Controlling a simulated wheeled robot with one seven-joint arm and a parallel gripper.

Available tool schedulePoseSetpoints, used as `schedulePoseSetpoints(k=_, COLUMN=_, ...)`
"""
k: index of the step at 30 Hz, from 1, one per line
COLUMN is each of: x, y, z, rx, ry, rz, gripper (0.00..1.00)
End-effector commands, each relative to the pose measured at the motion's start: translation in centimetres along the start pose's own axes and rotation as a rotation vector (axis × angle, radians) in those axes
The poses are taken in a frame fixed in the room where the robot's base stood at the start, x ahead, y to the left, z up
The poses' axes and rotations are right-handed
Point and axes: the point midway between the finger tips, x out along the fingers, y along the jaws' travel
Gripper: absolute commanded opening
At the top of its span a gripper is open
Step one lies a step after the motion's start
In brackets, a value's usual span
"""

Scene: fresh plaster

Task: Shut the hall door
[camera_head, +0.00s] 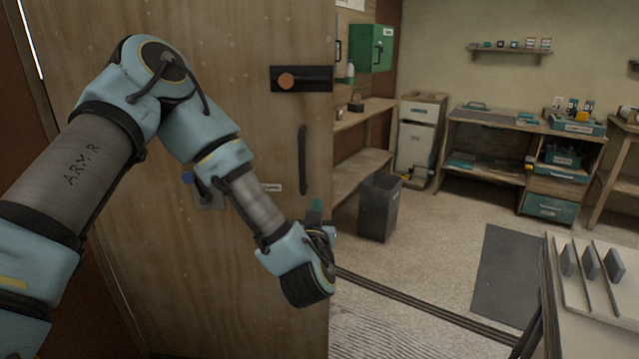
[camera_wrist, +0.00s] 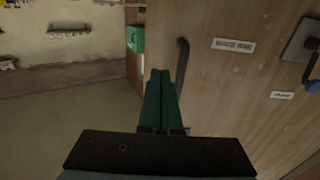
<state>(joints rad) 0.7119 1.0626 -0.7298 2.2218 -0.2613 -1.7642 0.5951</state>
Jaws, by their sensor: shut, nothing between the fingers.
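The hall door (camera_head: 240,120), a wooden leaf, stands open at the left of the head view, its free edge near the middle. It carries a dark upright pull handle (camera_head: 303,160), a dark latch plate with a copper knob (camera_head: 287,80) and a blue-knobbed lever (camera_head: 187,178). In the wrist view the door (camera_wrist: 235,85) fills the right side, with the pull handle (camera_wrist: 181,62) near its edge. My gripper (camera_head: 316,204) is near the handle's lower end; its green fingers (camera_wrist: 160,72) are shut and empty, beside the handle. I cannot tell whether they touch the door.
A floor track (camera_head: 430,308) runs across the opening. Beyond it are a grey bin (camera_head: 378,207), a workbench (camera_head: 520,150) and a dark mat (camera_head: 507,275). A table with grey blocks (camera_head: 617,318) stands at the right front. Open floor lies between the door and this table.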

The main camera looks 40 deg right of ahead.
Motion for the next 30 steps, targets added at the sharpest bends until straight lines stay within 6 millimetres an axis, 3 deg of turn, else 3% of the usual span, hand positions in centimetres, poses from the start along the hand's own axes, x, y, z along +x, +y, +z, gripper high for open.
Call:
schedulePoseSetpoints(k=9, x=6.7, y=-0.1, z=-0.3, rx=-0.002, ry=-0.001, rz=-0.003, gripper=0.0)
schedulePoseSetpoints(k=15, x=9.7, y=-0.1, z=-0.3, rx=-0.001, ry=-0.002, rz=-0.001, gripper=0.0)
schedulePoseSetpoints(k=21, x=11.1, y=0.0, z=-0.1, rx=0.0, ry=-0.001, rz=0.001, gripper=0.0)
schedulePoseSetpoints(k=30, x=11.2, y=0.0, z=0.0, rx=0.0, ry=-0.001, rz=0.001, gripper=0.0)
